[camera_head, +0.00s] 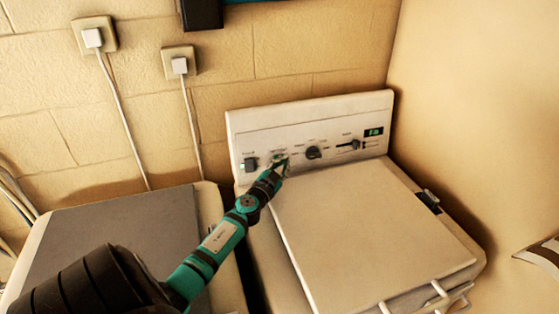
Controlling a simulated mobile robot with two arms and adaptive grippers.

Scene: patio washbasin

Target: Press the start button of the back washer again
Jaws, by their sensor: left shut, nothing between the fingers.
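The back washer (365,240) stands against the brick wall with its lid closed. My right gripper is out of view.
A second machine with a grey top (120,238) stands at the left, under my left arm. Two wall sockets (95,36) with plugged white cables are on the brick wall. A plain wall (470,110) closes the right side.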

